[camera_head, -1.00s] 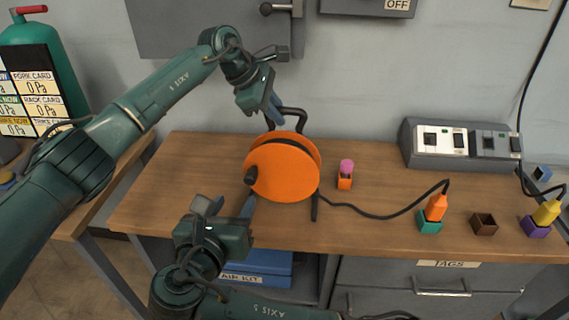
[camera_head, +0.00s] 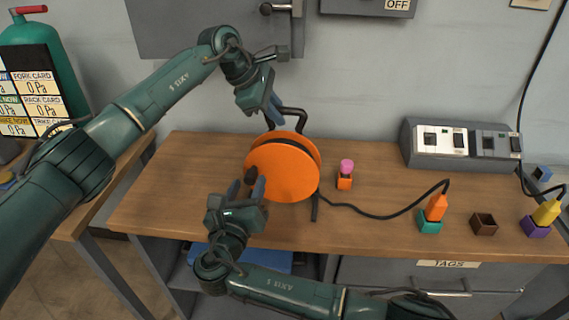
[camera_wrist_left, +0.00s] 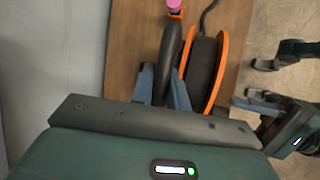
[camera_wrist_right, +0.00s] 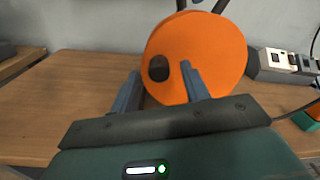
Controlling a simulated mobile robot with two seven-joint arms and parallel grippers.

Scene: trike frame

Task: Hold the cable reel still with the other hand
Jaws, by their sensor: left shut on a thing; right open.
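The cable reel (camera_head: 290,178) is an orange disc-sided drum standing on a dark frame on the workbench. Its black handle bar (camera_head: 297,111) rises behind the top. My left gripper (camera_head: 274,115) is shut on this bar, and the left wrist view shows the dark tube (camera_wrist_left: 172,55) between its fingers. My right gripper (camera_head: 246,184) is open in front of the reel's left face. In the right wrist view the dark knob (camera_wrist_right: 158,68) on the orange face (camera_wrist_right: 205,50) appears between its two fingers. I cannot tell whether either finger touches the knob.
The reel's cable runs right to an orange plug (camera_head: 437,206) in a teal holder (camera_head: 430,227). A pink-topped orange block (camera_head: 345,181) stands beside the reel. A brown open box (camera_head: 484,224), a yellow plug (camera_head: 547,211) and a grey socket box (camera_head: 408,142) are farther right. The bench's left end is clear.

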